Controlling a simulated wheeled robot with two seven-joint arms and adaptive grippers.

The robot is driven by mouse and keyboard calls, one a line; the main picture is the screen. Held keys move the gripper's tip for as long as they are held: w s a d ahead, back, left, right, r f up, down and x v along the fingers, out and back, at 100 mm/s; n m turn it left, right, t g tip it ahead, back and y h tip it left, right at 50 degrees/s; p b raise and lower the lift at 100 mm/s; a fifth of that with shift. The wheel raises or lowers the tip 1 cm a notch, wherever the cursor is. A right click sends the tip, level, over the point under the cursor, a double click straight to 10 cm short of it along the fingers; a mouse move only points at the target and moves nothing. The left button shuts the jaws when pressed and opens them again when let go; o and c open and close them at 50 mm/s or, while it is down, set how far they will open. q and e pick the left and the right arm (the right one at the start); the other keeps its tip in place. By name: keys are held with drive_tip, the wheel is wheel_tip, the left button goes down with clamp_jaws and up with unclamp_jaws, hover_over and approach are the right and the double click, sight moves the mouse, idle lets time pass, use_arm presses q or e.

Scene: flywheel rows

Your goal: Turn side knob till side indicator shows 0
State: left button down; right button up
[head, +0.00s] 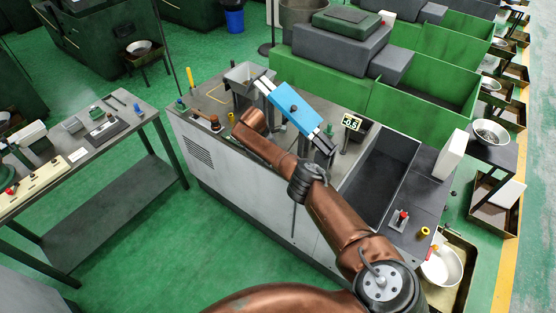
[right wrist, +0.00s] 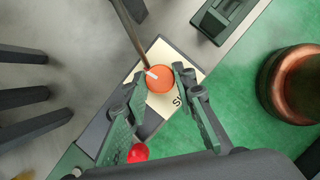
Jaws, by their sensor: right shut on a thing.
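The side knob (right wrist: 159,78) is a round orange knob with a white pointer mark, on a cream plate (right wrist: 186,75) with partly hidden black lettering starting "SI". My right gripper (right wrist: 162,76) has its two fingers on either side of the knob and is shut on it. In the head view my copper right arm reaches across the machine, and its gripper is hidden there. A small display (head: 351,122) on the machine top appears to read -0.5; its digits are small. My left gripper is not in view.
A red round part (right wrist: 138,153) lies close below the left finger. A side table (head: 95,150) stands at left, with clear green floor between.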

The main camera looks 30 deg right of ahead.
drive_tip(key=shift+w+m+g+b, duration=0.1)
drive_tip(key=shift+m+g+b, duration=0.3)
drive_tip(key=shift+m+b, duration=0.6)
drive_tip(key=o, duration=1.1)
drive_tip(key=shift+o, duration=0.2)
drive_tip(key=v, duration=1.2)
drive_tip(key=shift+d, duration=0.1)
